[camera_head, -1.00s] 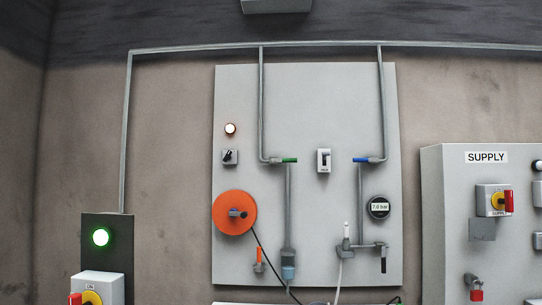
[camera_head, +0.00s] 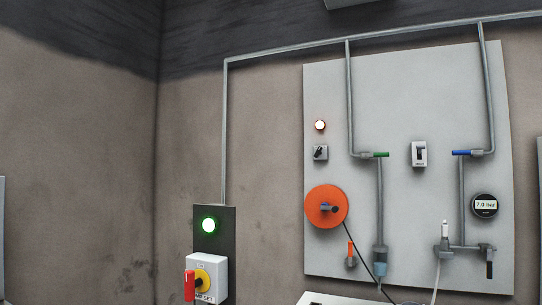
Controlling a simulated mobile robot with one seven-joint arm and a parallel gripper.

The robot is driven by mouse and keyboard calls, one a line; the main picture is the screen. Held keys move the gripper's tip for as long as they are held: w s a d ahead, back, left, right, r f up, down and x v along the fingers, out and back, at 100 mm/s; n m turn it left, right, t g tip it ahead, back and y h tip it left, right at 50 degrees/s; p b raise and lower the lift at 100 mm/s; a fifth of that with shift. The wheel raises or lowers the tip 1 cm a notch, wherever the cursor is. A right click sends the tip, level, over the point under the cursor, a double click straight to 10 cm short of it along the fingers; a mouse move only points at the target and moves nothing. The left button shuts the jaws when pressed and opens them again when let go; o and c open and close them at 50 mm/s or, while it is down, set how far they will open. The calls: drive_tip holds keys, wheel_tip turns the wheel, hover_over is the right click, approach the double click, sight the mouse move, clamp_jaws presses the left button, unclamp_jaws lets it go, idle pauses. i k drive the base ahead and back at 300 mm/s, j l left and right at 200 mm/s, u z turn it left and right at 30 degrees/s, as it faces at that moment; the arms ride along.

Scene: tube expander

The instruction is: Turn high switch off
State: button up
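A white rocker-type switch (camera_head: 418,154) with a dark toggle is on the upper middle of the grey wall panel (camera_head: 345,93). Its small label is too small to read, so I cannot tell whether it is the high switch. A small black rotary selector (camera_head: 320,153) sits on the panel's left side, under a lit white lamp (camera_head: 320,125). My gripper is not in view.
The panel also carries an orange disc (camera_head: 318,216), a green-handled valve (camera_head: 378,154), a blue-handled valve (camera_head: 463,152) and a round gauge reading 7.0 bar (camera_head: 485,205). Grey pipes run above. The wall left of the green lamp is bare.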

sight(318, 151)
drive_tip(key=i+l+u, duration=0.15)
drive_tip(key=u, duration=0.3)
drive_tip(key=i+l+u, duration=0.25)
drive_tip(key=u, duration=0.25)
drive_tip(key=i+l+u, duration=0.4)
drive_tip(key=l, duration=0.4)
drive_tip(key=i+l, duration=0.2)
drive_tip(key=l, duration=0.2)
drive_tip(key=i+l+u, duration=0.15)
drive_tip(key=i+l, duration=0.1)
drive_tip(key=l, duration=0.1)
